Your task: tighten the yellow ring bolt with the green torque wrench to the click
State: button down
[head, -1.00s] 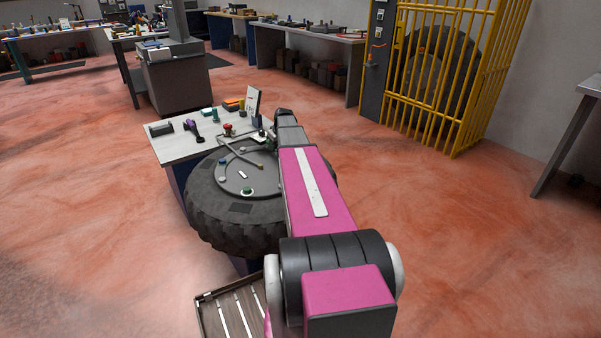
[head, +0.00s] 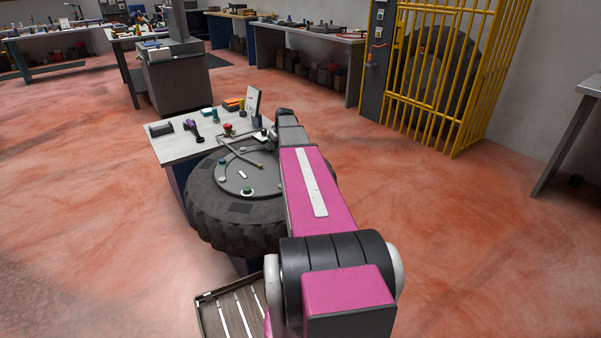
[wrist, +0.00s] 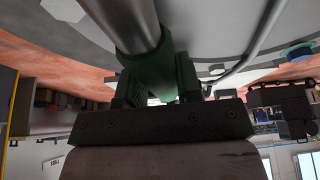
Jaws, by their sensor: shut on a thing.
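My gripper (wrist: 156,88) is shut on the green handle of the torque wrench (wrist: 148,72) in the wrist view. The wrench's metal shaft (wrist: 125,22) runs up and left out of frame, close to the grey round plate (wrist: 215,25). Its working end is out of view. Whether the wrench sits on a bolt is hidden.
The tyre (head: 205,215) rests by a bench (head: 165,148) holding a purple tool (head: 193,131), a red button (head: 228,128) and small parts. A curved tube (wrist: 262,38) crosses the plate near a blue bolt (wrist: 299,51). A yellow cage (head: 440,85) stands behind right.

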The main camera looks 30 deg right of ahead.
jog(key=shift+w+d+m+h, duration=0.15)
jog(key=shift+d+m+h, duration=0.45)
jog(key=shift+d+m, duration=1)
dwell(1.2)
jog(key=shift+a+n+y, duration=0.3)
jog(key=shift+a+n, duration=0.25)
jog(key=shift+n, duration=0.25)
dwell(0.7)
jog(key=c, duration=1.7)
grip_release()
grip_shut()
jog(key=shift+c, duration=0.3)
grip_release()
grip_shut()
jog(key=shift+a, duration=0.25)
